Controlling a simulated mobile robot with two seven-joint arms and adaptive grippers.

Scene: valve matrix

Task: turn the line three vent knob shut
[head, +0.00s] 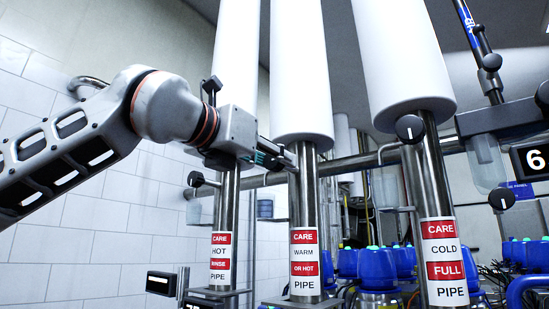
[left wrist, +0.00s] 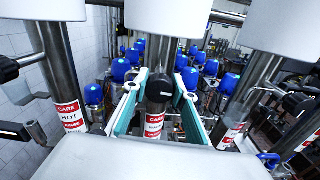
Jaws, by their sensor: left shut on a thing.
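A black vent knob (left wrist: 160,88) on the middle pipe sits between the two teal-lined fingers of my left gripper (left wrist: 161,95) in the left wrist view. Other black knobs with white marks show on the right pipe (head: 410,128) and at the left pipe (head: 195,179). I see no line number on the held knob, and its pointer mark is hidden. My right gripper is out of view.
White insulated sleeves hang over the left, middle and right pipes. The left pipe (head: 226,215) and the right pipe (head: 437,190) stand on either side of my gripper. Several blue-capped valves (head: 381,265) fill the space behind. A number 6 plate (head: 535,158) is at far right.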

